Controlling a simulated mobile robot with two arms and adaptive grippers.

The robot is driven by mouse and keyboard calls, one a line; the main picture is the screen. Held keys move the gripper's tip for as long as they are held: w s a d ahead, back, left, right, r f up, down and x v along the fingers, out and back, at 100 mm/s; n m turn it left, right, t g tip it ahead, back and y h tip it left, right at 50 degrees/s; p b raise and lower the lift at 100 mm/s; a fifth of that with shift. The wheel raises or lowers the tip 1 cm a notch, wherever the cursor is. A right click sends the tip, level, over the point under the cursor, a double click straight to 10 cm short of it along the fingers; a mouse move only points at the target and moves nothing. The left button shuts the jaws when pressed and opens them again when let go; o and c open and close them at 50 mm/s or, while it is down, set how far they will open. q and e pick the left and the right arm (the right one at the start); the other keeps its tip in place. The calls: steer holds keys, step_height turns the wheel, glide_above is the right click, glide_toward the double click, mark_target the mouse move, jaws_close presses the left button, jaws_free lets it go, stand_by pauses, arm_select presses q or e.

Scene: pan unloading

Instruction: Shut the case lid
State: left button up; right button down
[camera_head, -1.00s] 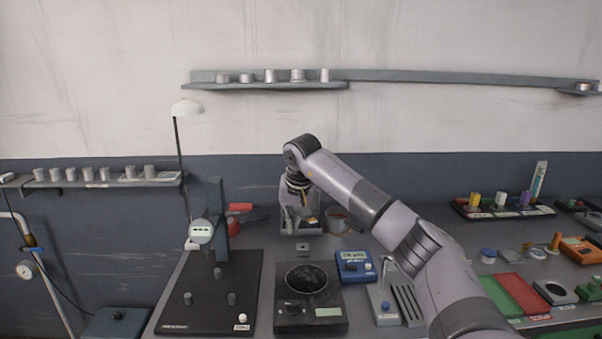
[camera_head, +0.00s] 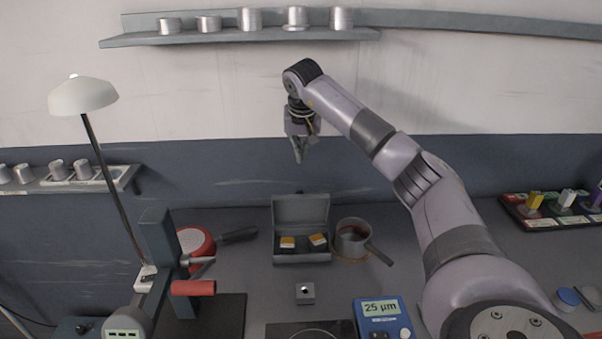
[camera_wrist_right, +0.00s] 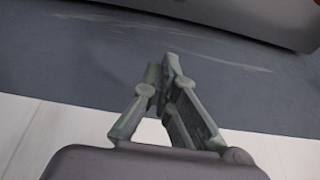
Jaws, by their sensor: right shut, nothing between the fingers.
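The grey case (camera_head: 301,259) stands at the back of the bench with its lid (camera_head: 301,210) raised upright behind it. Two small blocks with orange-yellow tops (camera_head: 287,242) lie in the dark inside of the case. My right gripper (camera_head: 299,158) is above the case in the head view, in front of the wall, apart from the lid. It points down and is shut and empty. In the right wrist view its fingertips (camera_wrist_right: 168,68) are together. My left gripper is in neither view.
A small pan (camera_head: 352,240) with a handle stands close to the right of the case. A red pan (camera_head: 196,241) lies to the left. A small metal block (camera_head: 305,292) sits in front. A wall shelf (camera_head: 240,35) with metal cylinders hangs above.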

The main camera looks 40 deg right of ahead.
mark_target(300, 206)
steer(key=p+x, duration=0.2)
steer(key=x, duration=0.6)
steer(key=shift+f, duration=0.25)
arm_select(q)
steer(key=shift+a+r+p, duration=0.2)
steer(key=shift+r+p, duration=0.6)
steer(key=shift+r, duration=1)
arm_select(e)
steer(key=shift+s+a+f, duration=0.2)
steer(key=shift+s+a, duration=0.45)
steer(key=shift+s, duration=0.1)
steer(key=shift+s+a+f, duration=0.2)
steer(key=shift+s+a, duration=0.45)
steer(key=shift+s, duration=0.1)
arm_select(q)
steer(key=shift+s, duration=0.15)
